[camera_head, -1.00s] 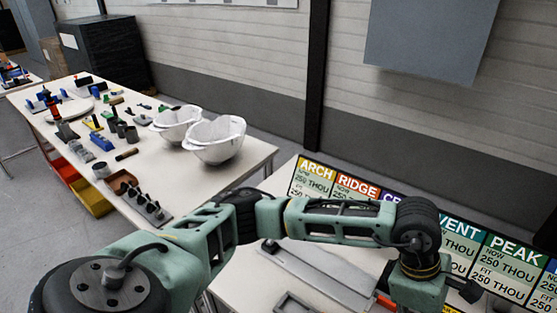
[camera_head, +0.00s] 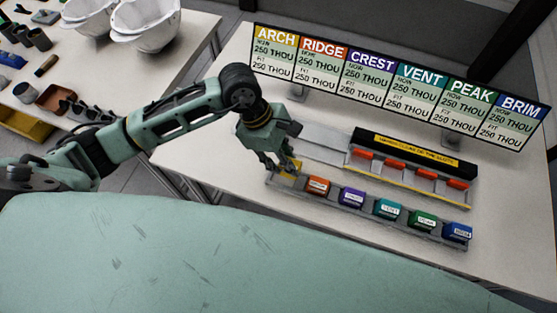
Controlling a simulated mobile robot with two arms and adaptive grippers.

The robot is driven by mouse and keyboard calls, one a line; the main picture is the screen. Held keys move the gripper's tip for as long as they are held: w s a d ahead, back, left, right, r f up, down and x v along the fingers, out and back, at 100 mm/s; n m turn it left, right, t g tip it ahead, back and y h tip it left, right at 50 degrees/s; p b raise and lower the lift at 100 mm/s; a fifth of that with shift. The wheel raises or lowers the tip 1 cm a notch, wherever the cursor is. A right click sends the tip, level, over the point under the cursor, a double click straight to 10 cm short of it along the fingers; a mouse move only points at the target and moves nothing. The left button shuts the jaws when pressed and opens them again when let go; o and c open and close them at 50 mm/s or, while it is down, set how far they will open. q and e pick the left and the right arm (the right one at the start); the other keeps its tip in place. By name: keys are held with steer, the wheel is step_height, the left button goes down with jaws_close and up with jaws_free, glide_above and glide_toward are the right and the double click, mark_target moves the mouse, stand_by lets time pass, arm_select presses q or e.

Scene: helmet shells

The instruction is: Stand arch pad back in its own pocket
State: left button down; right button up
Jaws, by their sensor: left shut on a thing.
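The yellow arch pad (camera_head: 287,174) is at the left end of a long grey rack (camera_head: 335,204), mostly hidden by my left gripper (camera_head: 287,167). My left gripper is shut on it, pointing down at that end. I cannot tell whether the pad is seated in the pocket or just above it. In the same rack, left to right, stand the red ridge pad (camera_head: 317,186), purple crest pad (camera_head: 352,196), teal vent pad (camera_head: 387,208), green peak pad (camera_head: 422,220) and blue brim pad (camera_head: 457,232). My right gripper is out of view.
Behind the rack is a fixture with a black bar (camera_head: 415,151) and several orange-red pieces. A sign board (camera_head: 395,85) with coloured headings stands at the back of the table. White helmet shells (camera_head: 148,22) sit on another table at upper left. Bare tabletop lies right of the rack.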

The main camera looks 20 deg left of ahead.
mark_target(280, 167)
arm_select(q)
steer(key=f+p, duration=0.1)
steer(key=f, duration=0.1)
steer(key=a+f, duration=0.1)
steer(key=f, duration=0.1)
steer(key=shift+a+p, duration=0.15)
steer(key=shift+p, duration=0.25)
steer(key=shift+f, duration=0.5)
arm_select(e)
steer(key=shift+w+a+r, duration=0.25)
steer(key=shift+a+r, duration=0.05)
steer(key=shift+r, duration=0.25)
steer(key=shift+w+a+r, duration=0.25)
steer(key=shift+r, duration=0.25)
arm_select(q)
steer(key=shift+f, duration=0.15)
steer(key=c, duration=1.4)
jaws_free()
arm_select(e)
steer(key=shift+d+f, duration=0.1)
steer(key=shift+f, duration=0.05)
